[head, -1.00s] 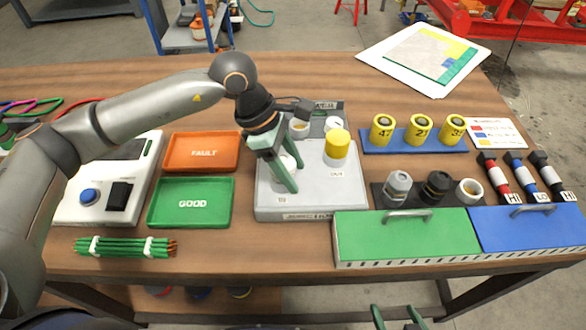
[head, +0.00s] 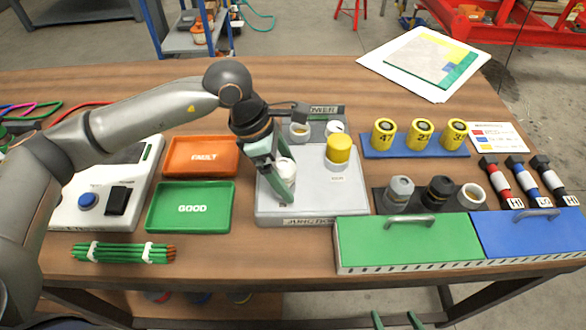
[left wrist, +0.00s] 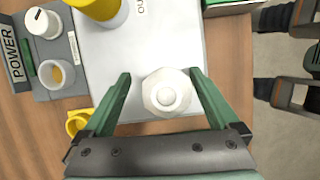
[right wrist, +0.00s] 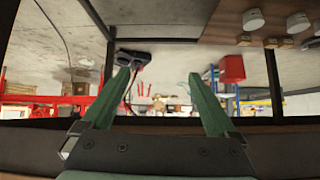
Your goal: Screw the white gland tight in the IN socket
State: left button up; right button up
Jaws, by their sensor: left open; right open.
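The white gland (head: 287,172) stands upright at the left part of the grey junction box (head: 312,208). In the left wrist view the gland (left wrist: 167,93) shows a faceted top with a round centre, between the two fingers. My left gripper (head: 272,184) is open around it, with a gap visible on the left side and the right finger closer. The IN socket is hidden under the gland. A yellow gland (head: 339,149) stands at the box's other socket, marked OUT. My right gripper (head: 398,320) is open and empty at the front edge; it also shows in the right wrist view (right wrist: 162,75).
A power unit (head: 325,112) with a white knob stands behind the box. The green lidded bin (head: 400,242) is close at its right. A grey gland (head: 399,190), a black one and a white one stand in a rack. The green GOOD tray (head: 190,225) lies left.

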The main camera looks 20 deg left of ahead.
pick_arm(q)
jog(key=shift+f+n+t, duration=0.1)
jog(key=shift+n+t, duration=0.2)
jog(key=shift+n, duration=0.3)
jog(key=shift+d+r+n+t+b, duration=0.15)
jog(key=shift+n+b, duration=0.1)
jog(key=shift+n, duration=0.2)
jog(key=shift+d+r+n+t+b, duration=0.15)
jog(key=shift+n+b, duration=0.1)
jog(key=shift+n, duration=0.2)
jog(key=shift+f+n+t+y+b, duration=0.2)
jog(key=shift+n+t+y+b, duration=0.15)
jog(key=shift+n+b, duration=0.55)
jog(key=n, duration=0.2)
jog(key=shift+r+n+t+y+b, duration=0.1)
jog(key=shift+n+t+y+b, duration=0.2)
jog(key=shift+n+t+y, duration=0.1)
